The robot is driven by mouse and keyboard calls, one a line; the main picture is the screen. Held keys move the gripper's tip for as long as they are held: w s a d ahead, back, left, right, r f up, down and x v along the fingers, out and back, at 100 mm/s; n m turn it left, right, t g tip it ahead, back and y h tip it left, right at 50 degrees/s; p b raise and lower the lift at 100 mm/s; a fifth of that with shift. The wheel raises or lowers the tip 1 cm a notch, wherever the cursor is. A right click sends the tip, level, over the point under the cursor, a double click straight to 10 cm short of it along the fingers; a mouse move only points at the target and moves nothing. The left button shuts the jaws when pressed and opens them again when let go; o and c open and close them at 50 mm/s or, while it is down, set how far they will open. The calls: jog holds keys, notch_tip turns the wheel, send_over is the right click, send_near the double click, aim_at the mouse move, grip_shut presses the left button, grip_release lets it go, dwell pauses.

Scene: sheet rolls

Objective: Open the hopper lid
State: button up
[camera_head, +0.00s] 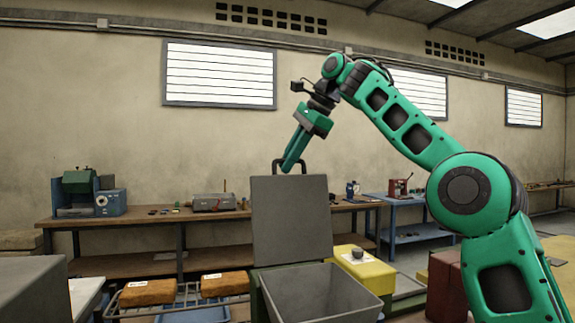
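The hopper (318,296) is a grey open-topped bin at the bottom centre, its inside showing empty. Its lid (291,222) is a flat grey panel standing about upright at the back edge of the bin, so the hopper is open. A dark handle (304,165) sits on the lid's top edge. My gripper (287,169) points down from my green arm, with its fingertips at the handle. The fingers overlap in this view, so I cannot tell whether they grip the handle or only touch it.
A long wooden bench (150,218) with machines and small tools runs along the back wall. Orange blocks (148,292) lie in a rack left of the hopper. A yellow box (362,268) stands close behind it on the right. A dark red box (446,287) is farther right.

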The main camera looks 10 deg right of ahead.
jog(key=shift+f, duration=0.3)
jog(key=shift+d+r, duration=0.2)
jog(key=shift+r, duration=0.3)
jog(key=shift+d+r, duration=0.15)
jog(key=shift+r, duration=0.3)
jog(key=shift+s+d+r, duration=0.15)
jog(key=shift+d+r, duration=0.15)
jog(key=shift+r, duration=0.05)
jog(key=shift+a+r, duration=0.1)
jog(key=shift+s+r, duration=0.2)
jog(key=shift+r, duration=0.15)
jog(key=s+d, duration=0.2)
jog(key=d, duration=0.1)
jog(key=s+d, duration=0.2)
jog(key=d, duration=0.1)
jog(key=s+d, duration=0.2)
jog(key=d, duration=0.2)
jog(key=shift+s+f, duration=0.1)
jog(key=shift+s, duration=0.25)
